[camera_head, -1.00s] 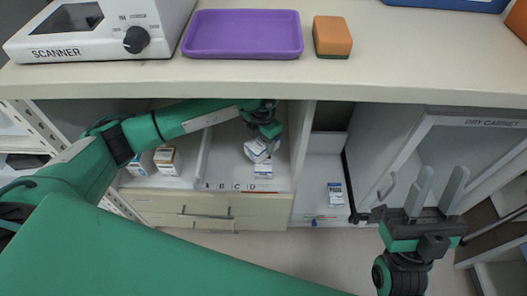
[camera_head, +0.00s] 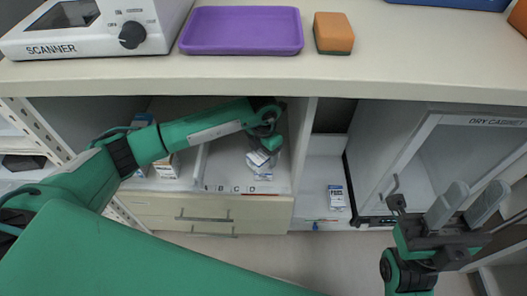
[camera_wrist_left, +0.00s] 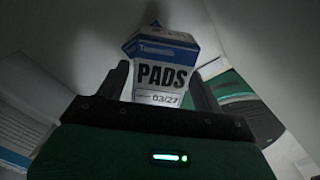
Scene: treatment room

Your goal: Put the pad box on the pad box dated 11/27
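A white and blue pad box (camera_wrist_left: 163,75) printed PADS and 03/27 sits between the fingers of my left gripper (camera_wrist_left: 158,92). In the head view my left gripper (camera_head: 268,143) is inside the middle cubby, shut on this tilted pad box (camera_head: 259,158). Another small white and blue box (camera_head: 263,175) is just below it, above the letter strip, partly hidden; whether they touch is unclear. Another pad box (camera_head: 336,196) stands in the narrower cubby to the right. No 11/27 date is legible. My right gripper (camera_head: 463,208) is open and empty, at the lower right.
The countertop above holds a scanner (camera_head: 90,28), a purple tray (camera_head: 242,31) and a sponge (camera_head: 333,32). White boxes (camera_head: 168,167) stand in the left cubby. Drawers (camera_head: 200,208) are below. A dry cabinet (camera_head: 465,155) stands at the right.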

